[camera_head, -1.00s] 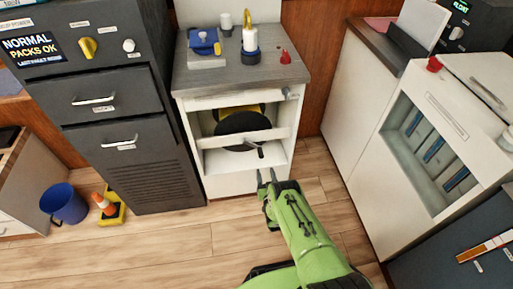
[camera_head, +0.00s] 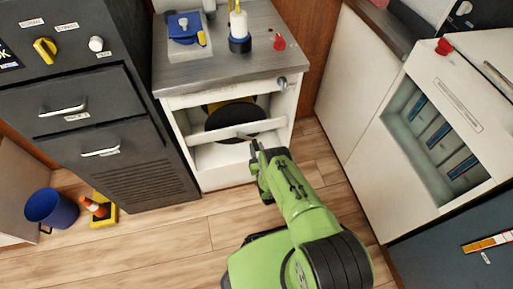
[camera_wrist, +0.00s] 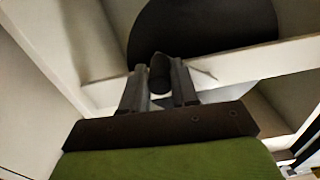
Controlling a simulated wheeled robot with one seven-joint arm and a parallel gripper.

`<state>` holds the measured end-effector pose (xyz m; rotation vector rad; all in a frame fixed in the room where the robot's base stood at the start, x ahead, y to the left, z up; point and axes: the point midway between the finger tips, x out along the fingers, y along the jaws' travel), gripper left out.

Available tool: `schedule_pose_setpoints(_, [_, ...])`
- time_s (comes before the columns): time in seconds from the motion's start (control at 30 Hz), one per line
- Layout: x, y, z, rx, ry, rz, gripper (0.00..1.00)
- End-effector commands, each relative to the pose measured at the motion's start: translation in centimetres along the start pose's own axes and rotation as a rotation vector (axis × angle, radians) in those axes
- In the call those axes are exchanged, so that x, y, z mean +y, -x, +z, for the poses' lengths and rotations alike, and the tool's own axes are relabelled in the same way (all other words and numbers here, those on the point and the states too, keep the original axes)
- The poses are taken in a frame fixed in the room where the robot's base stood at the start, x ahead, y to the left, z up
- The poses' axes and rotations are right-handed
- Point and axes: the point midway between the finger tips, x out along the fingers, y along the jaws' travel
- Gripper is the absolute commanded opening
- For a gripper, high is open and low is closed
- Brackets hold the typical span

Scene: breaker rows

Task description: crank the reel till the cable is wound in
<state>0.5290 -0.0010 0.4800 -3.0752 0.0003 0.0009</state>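The reel is a dark round disc (camera_head: 235,121) with yellow behind it, inside the open front of a white cabinet (camera_head: 228,178). It also shows as a large dark disc in the wrist view (camera_wrist: 205,25). A pale bar crosses the opening in front of it. The crank's dark handle (camera_wrist: 160,72) stands between my fingers in the wrist view and fills the narrow gap. My gripper (camera_head: 258,147) is at the right part of the opening, its fingers close together around the handle. The cable is not clearly seen.
The cabinet's grey top (camera_head: 215,68) holds a blue device, a white cylinder on a blue base and a red knob. Dark drawers (camera_head: 110,150) stand at left, with a blue bucket (camera_head: 50,208) on the floor. White units stand at right. The wooden floor in front is free.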

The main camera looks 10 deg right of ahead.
Motion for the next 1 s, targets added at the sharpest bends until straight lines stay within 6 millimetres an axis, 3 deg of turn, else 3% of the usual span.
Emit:
schedule_pose_setpoints(0.03, [0.0,0.0,0.0,0.0,0.0,0.0,0.21])
schedule_pose_setpoints(0.17, [0.0,0.0,0.0,0.0,0.0,0.0,0.01])
schedule_pose_setpoints(0.2, [0.0,0.0,0.0,0.0,0.0,0.0,0.0])
schedule_pose_setpoints(0.67, [-0.2,0.0,0.2,0.001,-0.036,-0.001,0.0])
schedule_pose_setpoints(1.0, [-0.7,0.0,1.5,0.0,-0.255,-0.001,0.0])
